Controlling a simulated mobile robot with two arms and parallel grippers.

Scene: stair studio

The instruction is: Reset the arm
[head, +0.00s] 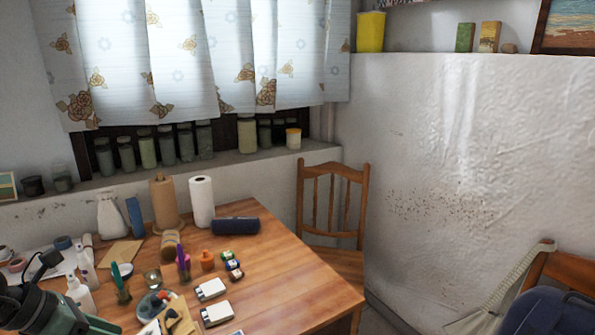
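Neither of my grippers can be made out in the head view, and no arm of mine is clearly visible. Whether either gripper is open or shut, or holds anything, is not shown. A dark green and black object (48,312) is cut off at the lower left corner; I cannot tell what it is.
A wooden table (310,291) fills the lower left, cluttered with bottles, paper rolls (202,202) and small boxes (211,290). Its right part is bare. A wooden chair (331,173) stands behind it. A dark blue bag (548,313) is at the lower right. White walls close the room.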

